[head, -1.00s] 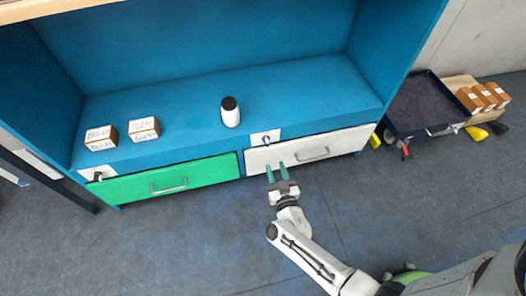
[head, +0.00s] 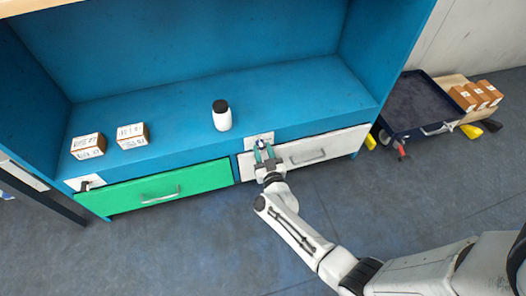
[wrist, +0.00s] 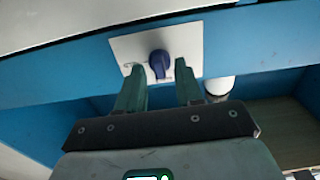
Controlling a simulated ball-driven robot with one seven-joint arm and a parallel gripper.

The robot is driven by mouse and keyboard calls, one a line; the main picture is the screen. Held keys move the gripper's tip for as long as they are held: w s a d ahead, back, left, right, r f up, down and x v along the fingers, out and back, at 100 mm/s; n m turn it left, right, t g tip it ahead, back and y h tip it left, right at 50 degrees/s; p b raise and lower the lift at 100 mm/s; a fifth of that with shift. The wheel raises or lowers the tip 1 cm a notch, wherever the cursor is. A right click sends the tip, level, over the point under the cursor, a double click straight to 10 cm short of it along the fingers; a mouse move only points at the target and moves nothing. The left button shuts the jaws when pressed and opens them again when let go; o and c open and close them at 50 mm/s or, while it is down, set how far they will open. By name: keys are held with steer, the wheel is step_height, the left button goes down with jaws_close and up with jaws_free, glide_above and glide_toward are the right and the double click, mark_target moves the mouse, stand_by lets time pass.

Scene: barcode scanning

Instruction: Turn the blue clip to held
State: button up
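The blue clip (wrist: 160,62) is a dark blue knob on a white plate (wrist: 188,42), set in the blue front edge of the shelf. In the head view the clip (head: 262,142) shows just above the white drawer (head: 302,152). My gripper (wrist: 155,72) is open, its two green fingers pointing at the plate, one on each side of the clip. The clip shows between the fingertips; I cannot tell whether they touch it. In the head view my gripper (head: 265,153) is in front of the plate and partly covers it.
A white bottle with a black cap (head: 221,115) stands on the shelf behind the clip. Two boxes (head: 88,146) (head: 131,136) stand at the shelf's left. A green drawer (head: 155,188) is at left with a black clip (head: 85,185) above it. A dark cart (head: 418,104) stands at right.

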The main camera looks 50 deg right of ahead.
jaws_close()
steer(key=shift+m, duration=0.4)
steer(key=m, duration=0.3)
steer(key=shift+s+f+m, duration=0.1)
steer(key=shift+m, duration=0.3)
steer(key=m+b, duration=0.1)
steer(key=m, duration=0.3)
steer(key=shift+m, duration=0.3)
steer(key=m+b, duration=0.1)
steer(key=m, duration=0.4)
steer(key=shift+f+b, duration=0.15)
steer(key=shift+b, duration=0.15)
steer(key=shift+d+m+b, duration=0.1)
steer(key=shift+m+b, duration=0.3)
steer(key=shift+m, duration=1.4)
steer(key=shift+o, duration=0.4)
jaws_free()
